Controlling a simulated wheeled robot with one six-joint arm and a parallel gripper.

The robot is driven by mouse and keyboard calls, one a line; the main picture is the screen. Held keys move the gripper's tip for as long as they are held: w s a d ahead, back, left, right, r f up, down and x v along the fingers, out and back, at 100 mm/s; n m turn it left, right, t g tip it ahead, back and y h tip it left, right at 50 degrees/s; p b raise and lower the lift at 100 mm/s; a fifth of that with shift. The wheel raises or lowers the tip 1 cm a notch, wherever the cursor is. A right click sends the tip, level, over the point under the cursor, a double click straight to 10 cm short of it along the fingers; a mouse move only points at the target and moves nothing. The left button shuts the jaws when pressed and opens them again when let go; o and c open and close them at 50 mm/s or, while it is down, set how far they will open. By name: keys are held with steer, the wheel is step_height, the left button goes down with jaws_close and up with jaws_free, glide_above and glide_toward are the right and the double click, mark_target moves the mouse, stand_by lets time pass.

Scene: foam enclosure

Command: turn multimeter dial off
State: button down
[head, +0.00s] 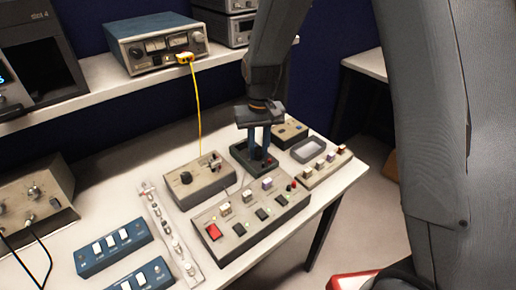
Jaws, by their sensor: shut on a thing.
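A dark green-grey box (240,153), which looks like the multimeter, lies on the white bench with a small red spot near its right front corner. My gripper (259,154) points straight down over this box with its two blue-grey fingers close together. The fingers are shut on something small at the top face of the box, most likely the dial. The dial itself and its pointer are hidden by the fingers, so its setting cannot be read.
A beige box with a black knob (198,181) stands left of the green box. A button panel (252,220) lies in front. A switch strip (316,168), a grey tray (308,149) and a small box (290,133) crowd the right. Blue switch boxes (113,248) lie front left.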

mark_target(259, 152)
steer(key=shift+n, duration=1)
steer(key=c, duration=1.5)
jaws_free()
steer(key=shift+d+r+b, duration=0.1)
steer(key=shift+r+b, duration=0.9)
steer(key=shift+r, duration=2.95)
steer(key=s+d+f+m, duration=0.1)
steer(key=s+d, duration=0.4)
steer(key=s+d+f+m+t, duration=0.1)
steer(key=s+d, duration=0.3)
steer(key=s, duration=0.1)
steer(key=s+d+f+m, duration=0.1)
steer(key=s+d+m, duration=0.1)
steer(key=s+d, duration=0.3)
steer(key=shift+d+f+b, duration=0.3)
steer(key=shift+f, duration=0.1)
